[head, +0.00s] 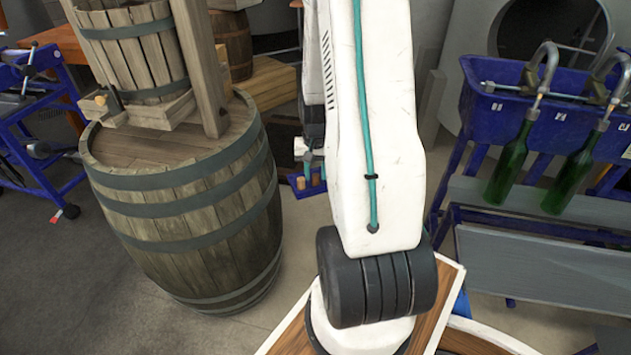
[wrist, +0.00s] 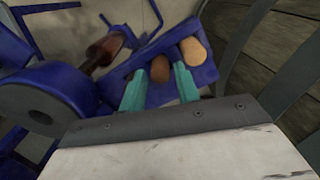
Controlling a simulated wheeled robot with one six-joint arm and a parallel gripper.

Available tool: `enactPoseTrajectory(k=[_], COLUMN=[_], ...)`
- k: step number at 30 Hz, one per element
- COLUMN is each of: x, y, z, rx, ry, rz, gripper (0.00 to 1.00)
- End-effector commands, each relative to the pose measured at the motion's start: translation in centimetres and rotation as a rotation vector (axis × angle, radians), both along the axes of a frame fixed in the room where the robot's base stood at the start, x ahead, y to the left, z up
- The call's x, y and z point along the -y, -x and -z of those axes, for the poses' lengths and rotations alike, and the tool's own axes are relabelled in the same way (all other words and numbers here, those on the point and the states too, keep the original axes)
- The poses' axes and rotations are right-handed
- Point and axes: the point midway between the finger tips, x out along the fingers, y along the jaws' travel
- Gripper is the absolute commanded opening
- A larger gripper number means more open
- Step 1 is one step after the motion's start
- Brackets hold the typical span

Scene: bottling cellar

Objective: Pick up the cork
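Two corks show in the wrist view: a darker brown cork (wrist: 160,68) and a lighter tan cork (wrist: 193,51) to its right. Both are in a small blue holder (wrist: 203,76). My gripper (wrist: 160,72) is open, with its two teal fingers apart. The darker cork appears in the gap between the fingertips, and I see no clear contact. The lighter cork is just beyond the right finger. In the head view the corks (head: 316,179) look tiny beside my arm, and my gripper is largely hidden behind it.
A large wooden barrel (head: 190,215) stands left of my arm, with a slatted wooden tub (head: 135,50) above it. A blue bottling stand (head: 500,105) with green bottles (head: 510,160) is at the right. A blue frame (head: 35,150) is at far left. Grey floor lies between.

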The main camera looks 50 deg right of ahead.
Motion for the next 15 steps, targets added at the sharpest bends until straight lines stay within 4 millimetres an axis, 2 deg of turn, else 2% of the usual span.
enactPoseTrajectory(k=[3, 10, 11, 12, 14, 15], x=[-0.01, 0.0, 0.0, 0.0, 0.0, 0.0], y=[0.0, -0.01, -0.01, -0.01, -0.01, -0.01], z=[0.97, 1.06, 1.06, 1.05, 1.05, 1.04], rx=[-0.001, 0.001, 0.001, 0.001, 0.0, 0.0], ry=[-0.001, 0.001, 0.001, 0.001, 0.0, 0.0], rz=[0.0, 0.0, 0.0, 0.0, 0.0, 0.0], gripper=[0.32, 0.32, 0.26, 0.15, 0.0, 0.0])
